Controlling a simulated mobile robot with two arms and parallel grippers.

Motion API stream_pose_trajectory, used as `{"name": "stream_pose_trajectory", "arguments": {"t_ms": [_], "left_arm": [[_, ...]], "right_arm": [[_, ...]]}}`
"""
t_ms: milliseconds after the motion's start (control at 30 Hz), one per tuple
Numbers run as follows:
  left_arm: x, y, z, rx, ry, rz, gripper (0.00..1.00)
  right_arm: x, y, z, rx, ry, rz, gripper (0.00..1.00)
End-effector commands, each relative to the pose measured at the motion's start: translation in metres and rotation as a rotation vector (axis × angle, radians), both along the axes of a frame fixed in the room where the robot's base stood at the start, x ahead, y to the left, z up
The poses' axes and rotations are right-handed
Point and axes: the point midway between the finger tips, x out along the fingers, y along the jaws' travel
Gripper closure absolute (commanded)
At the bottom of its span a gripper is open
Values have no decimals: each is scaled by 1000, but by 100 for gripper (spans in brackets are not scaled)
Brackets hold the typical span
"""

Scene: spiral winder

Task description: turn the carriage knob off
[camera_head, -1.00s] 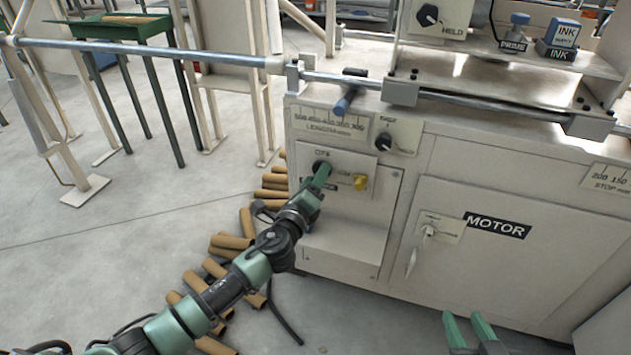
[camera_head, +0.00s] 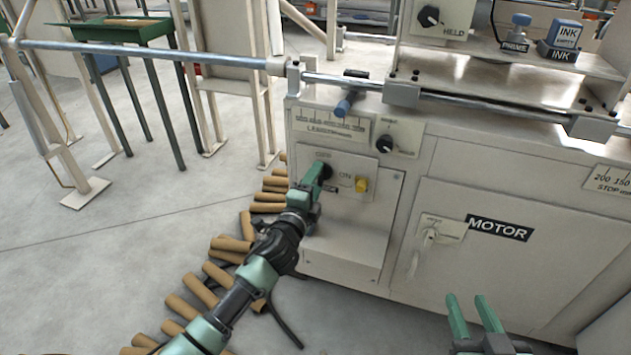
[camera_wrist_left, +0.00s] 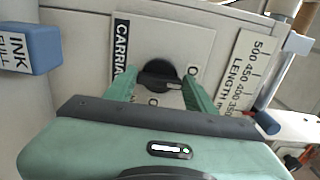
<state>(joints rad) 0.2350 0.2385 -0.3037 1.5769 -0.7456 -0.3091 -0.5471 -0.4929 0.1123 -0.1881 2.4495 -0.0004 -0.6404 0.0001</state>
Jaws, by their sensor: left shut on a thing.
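The carriage knob (camera_wrist_left: 158,74) is a round black knob on a pale panel, beside a label that begins "CARRIA" in the left wrist view. My left gripper (camera_head: 320,170) is at this knob on the front of the machine, with one green finger on each side. It is shut on the knob, and its fingers hide most of it in the head view (camera_head: 327,170). OFF and ON markings show on the panel around it. My right gripper (camera_head: 472,312) is open and empty, low in front of the motor door.
A yellow button (camera_head: 361,184) sits just right of the knob. Another black knob (camera_head: 384,145) is above right, and a blue-ended handle (camera_head: 346,103) juts out above. The motor switch (camera_head: 430,236) is right. Cardboard tubes (camera_head: 232,243) lie on the floor under my left arm.

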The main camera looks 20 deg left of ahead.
Motion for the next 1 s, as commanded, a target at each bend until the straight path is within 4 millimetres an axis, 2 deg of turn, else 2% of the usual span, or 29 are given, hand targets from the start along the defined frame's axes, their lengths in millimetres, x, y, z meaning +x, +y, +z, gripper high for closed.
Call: {"name": "stream_pose_trajectory", "arguments": {"t_ms": [467,500,567,867,1000], "left_arm": [[0,1,-1,-16,3,2,86],[0,1,-1,-16,3,3,37],[0,1,-1,-15,3,2,24],[-1,0,-1,-13,1,1,24],[-12,1,-1,-13,3,1,24]], "right_arm": [[0,0,0,0,0,0,64],[0,0,0,0,0,0,64],[0,0,0,0,0,0,64],[0,0,0,1,0,0,64],[-4,-2,-8,-12,52,-2,64]]}}
